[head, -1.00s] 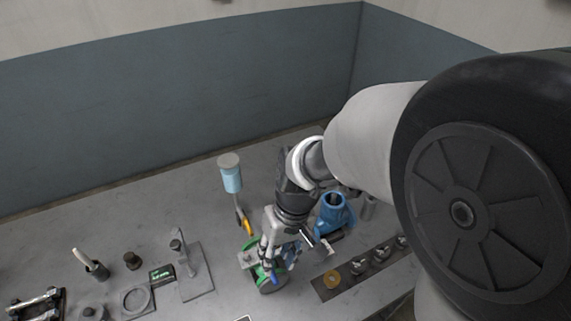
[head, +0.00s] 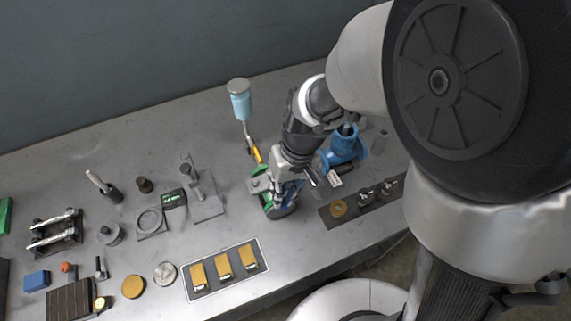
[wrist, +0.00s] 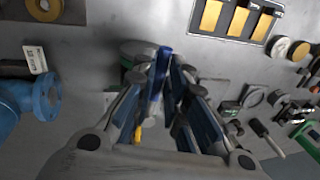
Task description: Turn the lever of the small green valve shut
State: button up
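The small green valve (head: 268,208) stands on the bench under my gripper, which hides much of it. In the wrist view its dark green body (wrist: 128,74) shows beyond the left fingertip. A bright blue bar, apparently its lever (wrist: 161,70), sticks up between the fingertips. My gripper (head: 280,190) points down at the valve. In the wrist view my gripper (wrist: 164,76) has its two fingers on either side of the blue bar, the tips close to it. Whether both tips press on it is unclear.
A blue flanged fitting (head: 343,150) stands close to the right of my gripper. A light-blue cylinder on a stem (head: 240,104) stands behind. A tray with yellow blocks (head: 222,268) lies in front.

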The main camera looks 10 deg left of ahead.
grip_shut()
